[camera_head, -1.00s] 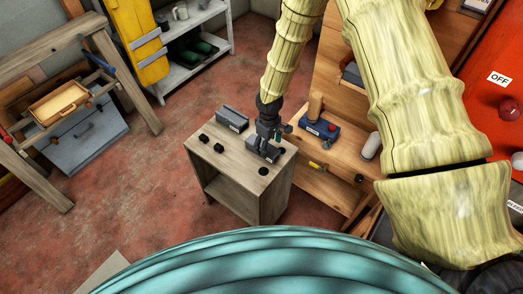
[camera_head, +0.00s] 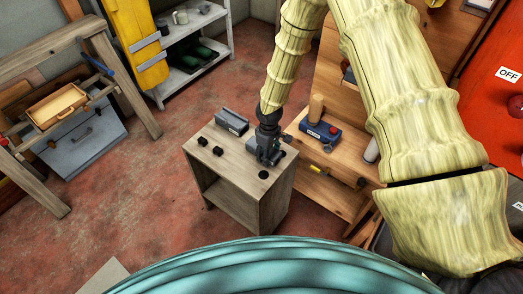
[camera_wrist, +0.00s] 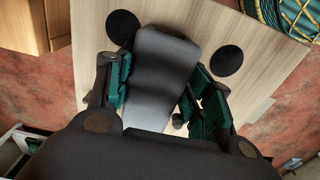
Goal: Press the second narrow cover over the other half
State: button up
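A dark grey, block-like cover (camera_wrist: 158,70) lies on the pale wooden top of a small cabinet (camera_head: 238,160). In the wrist view it lies between the two fingers of my gripper (camera_wrist: 160,95). The green-padded fingers are spread on either side of it; whether either pad touches it is unclear. In the head view my gripper (camera_head: 267,155) is low over the cabinet top's right part and hides most of that cover. Another long grey piece with a white label (camera_head: 231,122) lies at the top's back edge.
Two small black blocks (camera_head: 218,151) sit on the cabinet top's left part. Flat black discs (camera_wrist: 226,60) lie on the wood beside the cover. A blue tool (camera_head: 320,131) is on the workbench at right.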

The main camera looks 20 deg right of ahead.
jog(key=c, duration=0.3)
jog(key=shift+r, duration=0.1)
jog(key=shift+c, duration=0.2)
jog(key=shift+r+p, duration=2.05)
jog(key=shift+r, duration=0.85)
